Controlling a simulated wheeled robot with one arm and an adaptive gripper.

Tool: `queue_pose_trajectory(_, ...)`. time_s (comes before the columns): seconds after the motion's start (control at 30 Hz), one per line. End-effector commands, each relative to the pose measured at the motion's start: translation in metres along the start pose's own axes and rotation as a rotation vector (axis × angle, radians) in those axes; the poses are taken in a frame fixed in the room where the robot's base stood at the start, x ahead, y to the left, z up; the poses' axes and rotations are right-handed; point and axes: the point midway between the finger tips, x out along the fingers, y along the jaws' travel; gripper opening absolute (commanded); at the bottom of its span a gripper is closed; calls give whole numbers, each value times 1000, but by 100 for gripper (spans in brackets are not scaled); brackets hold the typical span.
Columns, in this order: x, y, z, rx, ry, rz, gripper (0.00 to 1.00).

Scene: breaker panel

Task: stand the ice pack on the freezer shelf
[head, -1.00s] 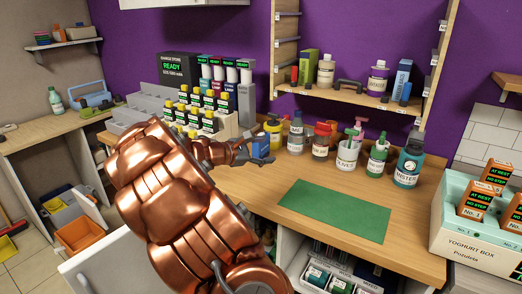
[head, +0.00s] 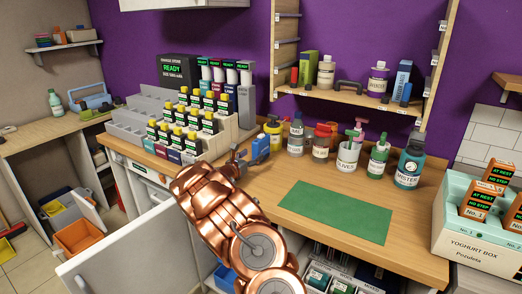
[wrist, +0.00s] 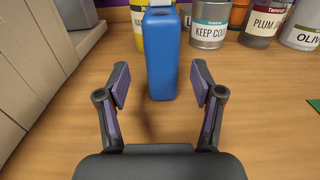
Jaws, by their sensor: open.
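The ice pack appears to be the upright blue block with a pale top (head: 260,148), standing on the wooden counter; it also shows in the wrist view (wrist: 163,58). My gripper (head: 240,160) is just left of and in front of it in the head view. In the wrist view my gripper (wrist: 160,88) is open, its two purple-padded fingers pointing at the block. The block's lower part stands between and slightly beyond the fingertips, with gaps on both sides. The freezer shelf is not clearly visible; a white door (head: 125,245) stands open below the counter.
Several bottles and tins, including a grey KEEP COLD tin (wrist: 209,22), stand behind and right of the block. A stepped rack of yellow-capped bottles (head: 190,125) is on the left. A green mat (head: 336,211) lies on the counter, with bare wood around it.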

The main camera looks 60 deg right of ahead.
Motion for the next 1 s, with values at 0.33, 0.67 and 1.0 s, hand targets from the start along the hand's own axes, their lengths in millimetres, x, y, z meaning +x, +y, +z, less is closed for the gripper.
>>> queue_pose_trajectory(0.33, 24, -1, 3, 3, 0, -2, 67)
queue_pose_trajectory(0.67, 59, -3, 6, 5, 1, -2, 67)
queue_pose_trajectory(1.0, 70, -2, 4, 2, -1, -1, 67)
